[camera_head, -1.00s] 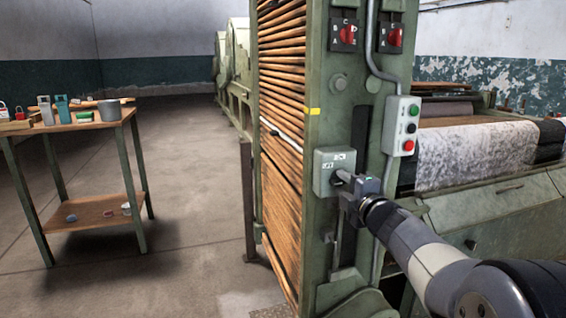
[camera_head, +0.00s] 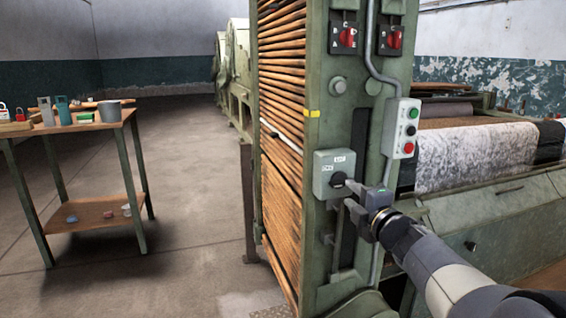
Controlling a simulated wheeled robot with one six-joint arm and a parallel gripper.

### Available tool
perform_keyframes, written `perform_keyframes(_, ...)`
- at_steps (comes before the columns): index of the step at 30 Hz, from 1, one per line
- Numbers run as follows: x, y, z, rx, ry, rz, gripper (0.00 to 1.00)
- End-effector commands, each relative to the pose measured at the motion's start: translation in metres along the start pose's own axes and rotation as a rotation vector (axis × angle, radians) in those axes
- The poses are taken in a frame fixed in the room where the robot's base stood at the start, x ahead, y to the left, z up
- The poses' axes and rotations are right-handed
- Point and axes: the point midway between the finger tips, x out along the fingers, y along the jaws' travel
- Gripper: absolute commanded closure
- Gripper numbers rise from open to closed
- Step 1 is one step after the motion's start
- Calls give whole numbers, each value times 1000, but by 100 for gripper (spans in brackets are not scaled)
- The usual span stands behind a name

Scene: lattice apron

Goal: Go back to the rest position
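My arm comes in from the lower right.
A push-button box (camera_head: 403,128) and two red rotary switches (camera_head: 348,37) sit higher on the post. The machine bed with its mottled cloth (camera_head: 475,155) is on the right. A workbench (camera_head: 70,125) with small items stands on the left, with clear floor between.

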Motion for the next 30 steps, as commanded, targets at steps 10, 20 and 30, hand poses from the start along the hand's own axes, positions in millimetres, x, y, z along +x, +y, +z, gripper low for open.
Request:
perform_keyframes(10,46,6,0,107,-1,-2,66)
perform_keyframes(20,46,8,1,448,-1,-2,66)
perform_keyframes(30,45,6,2,563,0,1,66)
